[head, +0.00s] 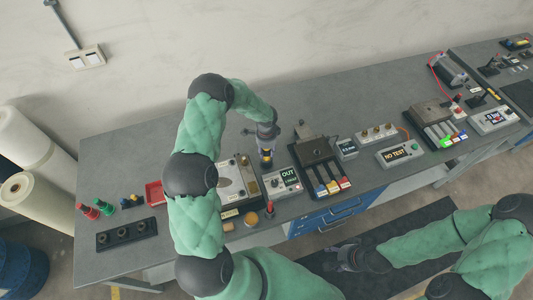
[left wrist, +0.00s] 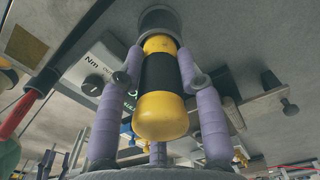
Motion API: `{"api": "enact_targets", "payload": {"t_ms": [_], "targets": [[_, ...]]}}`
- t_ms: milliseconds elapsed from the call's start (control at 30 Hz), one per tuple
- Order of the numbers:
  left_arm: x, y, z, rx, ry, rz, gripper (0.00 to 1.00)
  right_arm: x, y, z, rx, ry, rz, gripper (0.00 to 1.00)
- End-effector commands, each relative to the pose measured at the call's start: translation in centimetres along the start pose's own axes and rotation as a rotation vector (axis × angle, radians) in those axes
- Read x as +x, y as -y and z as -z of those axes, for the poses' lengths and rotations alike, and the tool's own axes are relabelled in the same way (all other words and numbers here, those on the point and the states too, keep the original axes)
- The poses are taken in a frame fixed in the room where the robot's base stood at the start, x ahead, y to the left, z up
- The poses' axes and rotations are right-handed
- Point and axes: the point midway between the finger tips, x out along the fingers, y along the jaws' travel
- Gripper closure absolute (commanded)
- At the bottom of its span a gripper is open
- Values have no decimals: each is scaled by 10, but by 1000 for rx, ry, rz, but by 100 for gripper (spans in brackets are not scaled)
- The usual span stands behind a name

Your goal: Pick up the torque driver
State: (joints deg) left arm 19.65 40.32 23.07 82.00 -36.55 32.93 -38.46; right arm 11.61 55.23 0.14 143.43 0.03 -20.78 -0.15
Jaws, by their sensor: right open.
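The torque driver has a yellow and black handle and shows large between the purple fingers in the left wrist view (left wrist: 162,112). Its yellow butt end faces the camera, and its far end meets a grey round part. In the head view the driver (head: 266,163) is upright at the bench's middle. My left gripper (head: 265,150) is above it, fingers pointing down. The fingertips lie against both sides of the handle and look shut on it. The driver's lower end is hidden. My right gripper (head: 350,257) is open and empty, low in front of the bench.
A box reading OUT (head: 283,182) stands close beside the driver. A dark fixture with coloured tabs (head: 316,152) is to its right, and a light plate fixture (head: 237,182) to its left. A NO TEST box (head: 400,152) is further right. The grey bench (head: 300,98) is clear behind.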

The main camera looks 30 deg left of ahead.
Motion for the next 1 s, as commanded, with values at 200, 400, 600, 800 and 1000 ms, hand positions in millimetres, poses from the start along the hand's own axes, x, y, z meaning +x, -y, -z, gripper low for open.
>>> {"api": "enact_targets", "payload": {"t_ms": [200,400,600,800,1000], "targets": [[0,1,0,0,-1,2,100,0,0,0,0,0,0,46],[-12,2,1,0,-2,5,100,2,-1,0,0,0,0,46],[-47,3,1,-1,-3,8,100,5,-2,0,0,0,0,46],[-80,2,1,-1,-3,5,100,8,-3,0,0,0,0,46],[-98,1,1,0,-2,4,100,10,-4,0,0,0,0,46]]}}
